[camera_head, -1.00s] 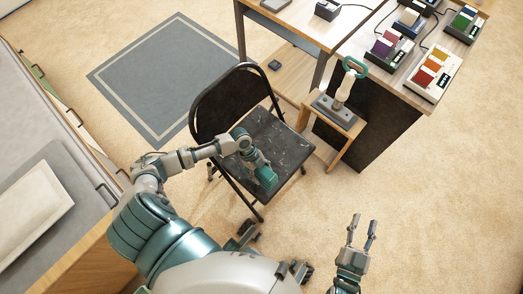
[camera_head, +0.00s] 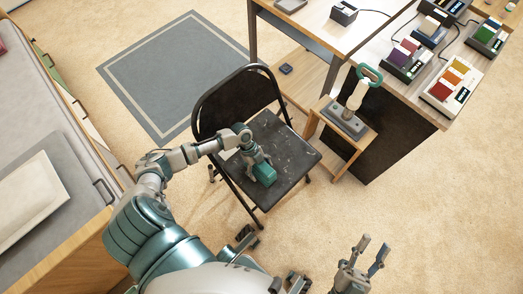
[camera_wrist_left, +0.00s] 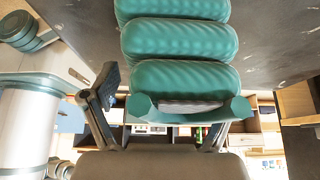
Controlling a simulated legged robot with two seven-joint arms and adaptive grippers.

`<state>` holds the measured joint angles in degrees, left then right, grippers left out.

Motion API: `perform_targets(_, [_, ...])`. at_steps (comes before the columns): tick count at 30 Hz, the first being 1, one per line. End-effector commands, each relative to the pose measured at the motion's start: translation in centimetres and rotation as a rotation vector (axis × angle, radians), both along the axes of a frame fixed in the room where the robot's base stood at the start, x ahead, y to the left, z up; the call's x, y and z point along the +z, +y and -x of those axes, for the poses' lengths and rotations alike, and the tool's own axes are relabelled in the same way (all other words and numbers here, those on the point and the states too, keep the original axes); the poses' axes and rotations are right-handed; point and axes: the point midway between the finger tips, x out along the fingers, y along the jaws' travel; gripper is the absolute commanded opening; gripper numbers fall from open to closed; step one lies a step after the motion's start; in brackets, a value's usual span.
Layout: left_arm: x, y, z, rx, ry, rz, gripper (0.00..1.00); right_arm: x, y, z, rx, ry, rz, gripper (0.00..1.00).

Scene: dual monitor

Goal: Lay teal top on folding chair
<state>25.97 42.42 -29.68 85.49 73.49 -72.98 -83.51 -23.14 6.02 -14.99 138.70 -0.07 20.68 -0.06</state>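The teal top (camera_head: 264,174) is a small ribbed bundle at the end of my left gripper (camera_head: 257,170), over the front part of the folding chair's seat. The black folding chair (camera_head: 290,148) stands unfolded, its backrest toward the upper left. In the left wrist view the top (camera_wrist_left: 180,45) shows as thick teal rolls between the fingers of my left gripper (camera_wrist_left: 160,110), against the dark scuffed seat (camera_wrist_left: 275,35). I cannot tell whether the top touches the seat. My right gripper (camera_head: 373,250) is open and empty, right of the chair.
A small wooden stand (camera_head: 340,135) with a joystick (camera_head: 357,98) is close to the chair's right side. A desk (camera_head: 425,105) with several button boxes stands at the upper right. A grey mat (camera_head: 170,75) lies behind the chair. A cabinet counter (camera_head: 85,225) lines the left. Carpet is clear at lower right.

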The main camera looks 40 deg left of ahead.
Motion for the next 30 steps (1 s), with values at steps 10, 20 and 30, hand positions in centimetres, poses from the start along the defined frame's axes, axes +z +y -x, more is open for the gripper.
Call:
perform_targets(10, [0.2, 0.0, -0.1, 0.0, -0.002, -0.001, 0.98, 0.0, 0.0, -0.2, -0.001, 0.002, 0.0, 0.4])
perform_targets(20, [4.7, 2.4, -0.4, 0.0, -0.007, -0.002, 0.98, -2.2, 0.1, -1.5, 0.003, 0.212, 0.069, 0.4])
perform_targets(30, [6.7, 3.7, -0.4, 0.0, -0.001, 0.001, 0.98, -4.3, 0.1, -2.0, 0.004, 0.34, 0.109, 0.4])
